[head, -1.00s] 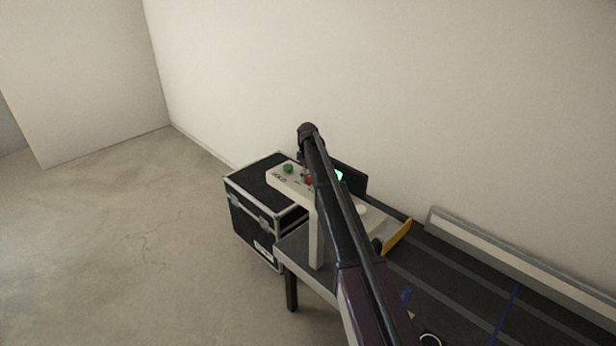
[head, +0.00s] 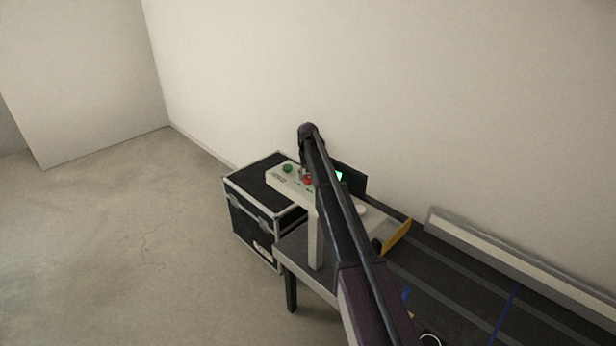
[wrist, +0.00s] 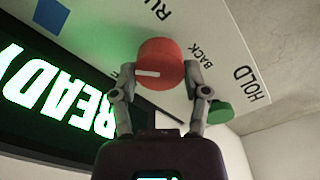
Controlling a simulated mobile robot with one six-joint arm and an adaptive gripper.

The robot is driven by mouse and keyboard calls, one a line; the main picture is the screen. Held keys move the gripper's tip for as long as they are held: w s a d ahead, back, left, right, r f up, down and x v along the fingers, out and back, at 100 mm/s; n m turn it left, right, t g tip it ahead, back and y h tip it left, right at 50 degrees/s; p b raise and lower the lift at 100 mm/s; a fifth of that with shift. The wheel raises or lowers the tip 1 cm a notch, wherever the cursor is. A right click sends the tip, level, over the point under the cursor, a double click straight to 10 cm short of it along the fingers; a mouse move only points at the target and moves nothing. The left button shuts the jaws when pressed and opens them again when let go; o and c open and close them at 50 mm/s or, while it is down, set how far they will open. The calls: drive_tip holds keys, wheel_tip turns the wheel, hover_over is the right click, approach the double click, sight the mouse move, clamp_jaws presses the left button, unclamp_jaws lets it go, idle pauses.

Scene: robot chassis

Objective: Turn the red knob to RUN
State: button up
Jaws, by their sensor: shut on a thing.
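The red knob (wrist: 160,60) sits on a white control panel (wrist: 215,28). A white pointer line on it points left in the wrist view, toward a label mostly hidden by the left finger. RUN is printed above the knob, partly cut off by the frame edge; BACK and HOLD are to its right. My gripper (wrist: 158,74) has one finger on each side of the knob and is shut on it. In the head view the knob (head: 308,180) shows beside my gripper (head: 304,174), whose fingers are too small to make out.
A green button (wrist: 219,112) is beside the right finger. A screen (wrist: 60,95) reads READY in green. The panel stands on a dark table beside a black case (head: 256,215). A yellow-edged part (head: 398,236) is to the right, and the wall is close behind.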

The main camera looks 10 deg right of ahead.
drive_tip(key=shift+m, duration=0.9)
drive_tip(key=o, duration=1.1)
drive_tip(key=shift+o, duration=0.2)
drive_tip(key=shift+n, duration=0.3)
